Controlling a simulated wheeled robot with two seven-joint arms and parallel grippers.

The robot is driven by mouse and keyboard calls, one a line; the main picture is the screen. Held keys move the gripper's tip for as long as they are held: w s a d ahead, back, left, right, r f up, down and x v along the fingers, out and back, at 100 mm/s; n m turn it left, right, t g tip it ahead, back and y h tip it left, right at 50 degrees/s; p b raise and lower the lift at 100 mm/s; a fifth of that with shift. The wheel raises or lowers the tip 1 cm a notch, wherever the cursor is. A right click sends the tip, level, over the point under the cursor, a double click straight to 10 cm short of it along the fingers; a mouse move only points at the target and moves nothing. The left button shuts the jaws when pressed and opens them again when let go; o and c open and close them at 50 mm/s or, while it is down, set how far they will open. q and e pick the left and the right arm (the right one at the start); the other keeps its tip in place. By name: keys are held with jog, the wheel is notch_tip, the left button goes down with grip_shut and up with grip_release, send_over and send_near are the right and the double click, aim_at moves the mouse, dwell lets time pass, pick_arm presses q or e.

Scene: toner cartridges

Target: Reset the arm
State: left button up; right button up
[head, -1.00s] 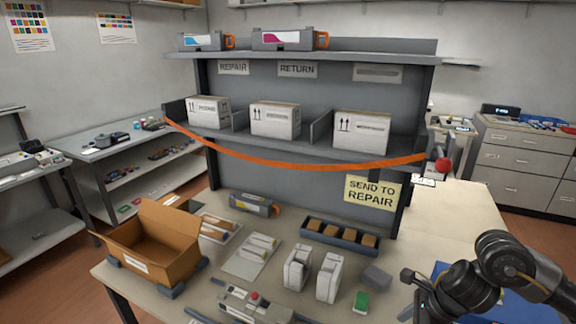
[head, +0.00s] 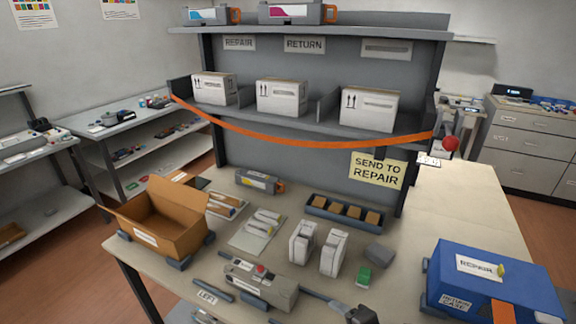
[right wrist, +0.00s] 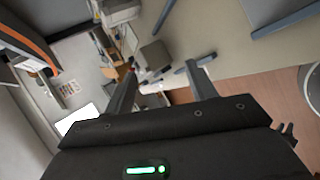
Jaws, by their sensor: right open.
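My right gripper (right wrist: 162,78) shows in the right wrist view with its two fingers apart and nothing between them. Dark parts of my own show at the bottom edge of the head view, but I cannot tell the fingers there. My left gripper is not in view. A grey toner cartridge (head: 259,182) with an orange end lies on the table (head: 450,205) below the shelf. A blue case (head: 480,294) labelled REPAIR stands at the right.
An open cardboard box (head: 150,238) stands at the left. White cartons (head: 281,99) sit on the shelf behind an orange strap (head: 300,142). A grey device (head: 258,286), white packs (head: 333,252) and a divided tray (head: 345,214) occupy the table. Its right rear is clear.

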jog(key=s+d+f+m+h, duration=0.1)
jog(key=s+d+f+m, duration=0.1)
jog(key=s+m, duration=0.1)
jog(key=s+d+f+m+g+h, duration=0.1)
jog(key=s+d+f+m, duration=0.1)
jog(key=m, duration=0.3)
jog(key=s+d+f+m+g+h, duration=0.1)
jog(key=s+d+m+h, duration=0.1)
jog(key=s+d+m, duration=0.1)
jog(key=shift+s+f+m, duration=0.4)
jog(key=shift+s+m, duration=0.15)
jog(key=shift+m, duration=0.55)
jog(key=s+d+f+m+g+h, duration=0.1)
jog(key=s+d+f+m+g, duration=0.1)
jog(key=s+m, duration=0.25)
jog(key=s+d+f+m+g+h, duration=0.1)
jog(key=s+d+f+m+g, duration=0.1)
jog(key=s+d+m, duration=0.3)
notch_tip(320, 180, down, 26)
jog(key=s+a+g, duration=0.1)
jog(key=s+a, duration=0.1)
jog(key=s+d+f+n+g+b, duration=0.1)
jog(key=s+d+f, duration=0.2)
jog(key=s+f, duration=1.4)
jog(key=shift+f+g+b, duration=0.2)
jog(key=shift+g+b, duration=0.1)
